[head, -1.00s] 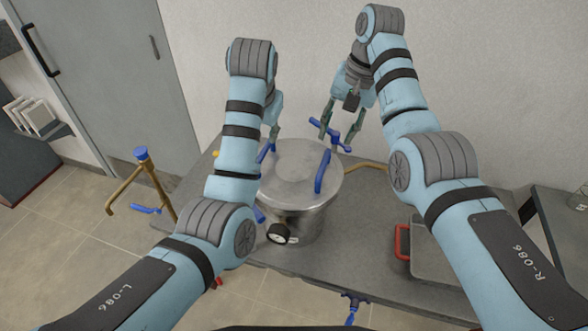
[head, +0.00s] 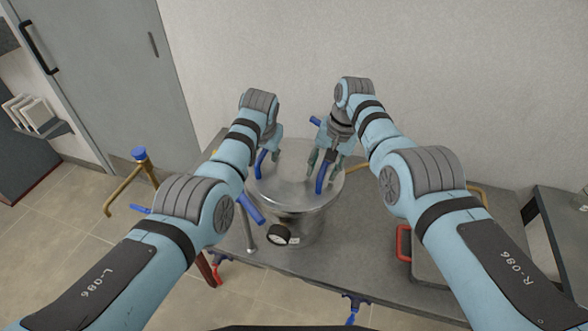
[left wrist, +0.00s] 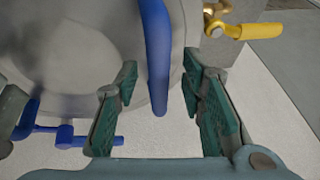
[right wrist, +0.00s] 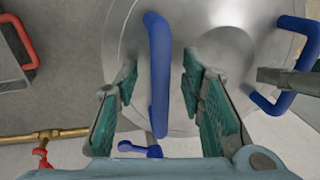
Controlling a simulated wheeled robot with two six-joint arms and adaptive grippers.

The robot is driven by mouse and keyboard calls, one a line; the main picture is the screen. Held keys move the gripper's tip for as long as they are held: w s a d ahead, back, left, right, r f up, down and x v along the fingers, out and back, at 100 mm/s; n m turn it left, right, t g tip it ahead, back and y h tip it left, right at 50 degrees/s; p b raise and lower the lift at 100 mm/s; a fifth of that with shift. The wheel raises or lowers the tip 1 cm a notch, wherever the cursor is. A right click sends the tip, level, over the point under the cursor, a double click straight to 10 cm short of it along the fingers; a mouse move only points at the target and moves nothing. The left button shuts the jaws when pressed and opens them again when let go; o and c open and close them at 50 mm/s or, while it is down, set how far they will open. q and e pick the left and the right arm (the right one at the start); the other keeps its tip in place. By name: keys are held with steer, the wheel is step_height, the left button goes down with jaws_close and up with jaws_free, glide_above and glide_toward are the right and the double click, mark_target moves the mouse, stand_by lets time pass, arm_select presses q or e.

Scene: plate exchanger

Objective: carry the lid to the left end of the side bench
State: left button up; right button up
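The lid (head: 288,183) is a round grey metal disc on top of a steel vessel (head: 312,228), with a blue bar handle on each side. My left gripper (head: 268,158) is open at the lid's left handle (left wrist: 154,50); the handle lies between its fingers with gaps visible. My right gripper (head: 324,168) is open at the right handle (right wrist: 158,75), which lies between its fingers, also with gaps. Both grippers point down. A grey bench (head: 556,242) stands at the right edge of the head view; I cannot tell if it is the side bench.
The vessel stands on a grey table (head: 330,272), with a round gauge (head: 279,235) on its front. A tray with a red handle (head: 403,243) is right of it. A brass pipe with a blue cap (head: 139,154) stands left. Blue-handled valves surround the vessel.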

arm_select(q)
steer(key=c, duration=0.4)
arm_select(e)
steer(key=c, duration=0.4)
arm_select(q)
steer(key=shift+s, duration=0.1)
jaws_close()
arm_select(e)
jaws_close()
arm_select(q)
steer(key=shift+r, duration=0.1)
arm_select(e)
steer(key=shift+r, duration=0.15)
